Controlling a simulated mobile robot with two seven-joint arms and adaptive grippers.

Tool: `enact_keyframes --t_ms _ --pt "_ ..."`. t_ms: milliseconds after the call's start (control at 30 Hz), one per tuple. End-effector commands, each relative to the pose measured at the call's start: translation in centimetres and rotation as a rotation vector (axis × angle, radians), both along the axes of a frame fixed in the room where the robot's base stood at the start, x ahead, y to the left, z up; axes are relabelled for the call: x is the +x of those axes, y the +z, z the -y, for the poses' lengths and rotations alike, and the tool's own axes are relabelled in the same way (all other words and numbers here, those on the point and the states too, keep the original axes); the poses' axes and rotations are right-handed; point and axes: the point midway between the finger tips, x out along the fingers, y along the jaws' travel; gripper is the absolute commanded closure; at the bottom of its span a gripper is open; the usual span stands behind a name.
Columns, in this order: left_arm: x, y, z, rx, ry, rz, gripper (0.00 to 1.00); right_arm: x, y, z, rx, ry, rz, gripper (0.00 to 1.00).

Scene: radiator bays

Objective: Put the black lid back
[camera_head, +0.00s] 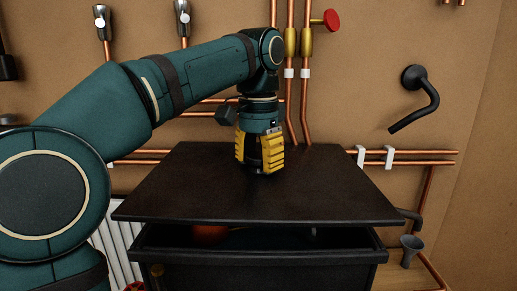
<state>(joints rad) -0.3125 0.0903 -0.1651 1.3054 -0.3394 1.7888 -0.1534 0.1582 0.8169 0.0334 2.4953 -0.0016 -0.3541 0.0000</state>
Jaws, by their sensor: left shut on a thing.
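The black lid (330,192) is a wide flat panel in the middle of the head view, above an open black box (262,275). A gap shows between the lid's front edge and the box's front rim, so the lid is raised off the box there. My left gripper (261,166) has yellow fingers, points down at the middle of the lid and is shut on it. The part it grips is hidden by the fingers. An orange-red thing (210,234) shows inside the box through the gap. My right gripper is not in view.
Copper pipes run along the brown wall behind, with a red valve wheel (331,19) at the top. A black bent pipe (430,97) sticks out at the right. A grey funnel (411,246) stands right of the box. A white radiator (118,235) is at the left.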

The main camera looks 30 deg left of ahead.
Motion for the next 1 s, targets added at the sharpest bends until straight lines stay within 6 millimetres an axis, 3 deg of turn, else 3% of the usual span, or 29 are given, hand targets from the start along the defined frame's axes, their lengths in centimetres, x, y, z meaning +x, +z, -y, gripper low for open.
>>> enact_keyframes --t_ms 400,1000 --pt "0.0 -3.7 0.0 0.000 0.000 0.000 0.94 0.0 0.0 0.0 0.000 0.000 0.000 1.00" --pt "0.0 -4.4 0.0 0.000 0.000 0.002 0.94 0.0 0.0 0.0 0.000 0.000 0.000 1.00"
